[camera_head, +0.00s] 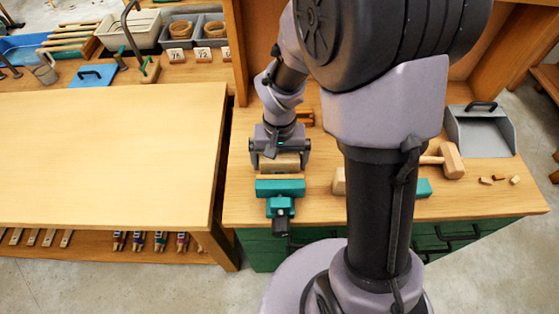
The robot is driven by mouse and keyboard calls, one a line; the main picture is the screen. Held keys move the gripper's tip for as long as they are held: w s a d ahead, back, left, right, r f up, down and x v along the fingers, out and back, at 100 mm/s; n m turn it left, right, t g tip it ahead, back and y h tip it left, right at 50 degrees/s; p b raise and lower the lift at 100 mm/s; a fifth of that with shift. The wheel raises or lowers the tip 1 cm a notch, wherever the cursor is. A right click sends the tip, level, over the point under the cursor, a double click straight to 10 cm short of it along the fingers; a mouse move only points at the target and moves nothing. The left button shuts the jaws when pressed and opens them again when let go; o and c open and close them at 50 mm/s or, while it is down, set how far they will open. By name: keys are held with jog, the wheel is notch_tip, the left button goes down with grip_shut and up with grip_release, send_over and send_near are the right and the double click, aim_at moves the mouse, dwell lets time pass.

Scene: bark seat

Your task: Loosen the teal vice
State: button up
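The teal vice (280,188) is at the front edge of the wooden workbench, left of my column. Its dark handle end (281,226) sticks out over the edge toward me. A light wooden block (280,161) is at the far side of the vice's teal front jaw. My gripper (280,153) is right over the block, pointing down, with a finger part at each side of it. The view does not show whether the fingers touch the block. The gripper and arm hide the vice's far jaw.
A wooden mallet (447,160), a grey dustpan (480,131) and small wood scraps (500,180) lie on the bench at right. My arm and column hide its middle. A bare table (110,145) stands at left. Green drawers (262,250) are below the vice.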

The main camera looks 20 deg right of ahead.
aim_at(279, 155)
jog(key=c, duration=1.3)
jog(key=shift+s, duration=0.1)
jog(key=shift+s+a, duration=0.1)
jog(key=shift+s, duration=0.1)
jog(key=o, duration=1.3)
jog(key=shift+o, duration=0.2)
jog(key=shift+r, duration=0.15)
notch_tip(279, 155, up, 6)
jog(key=p, duration=0.5)
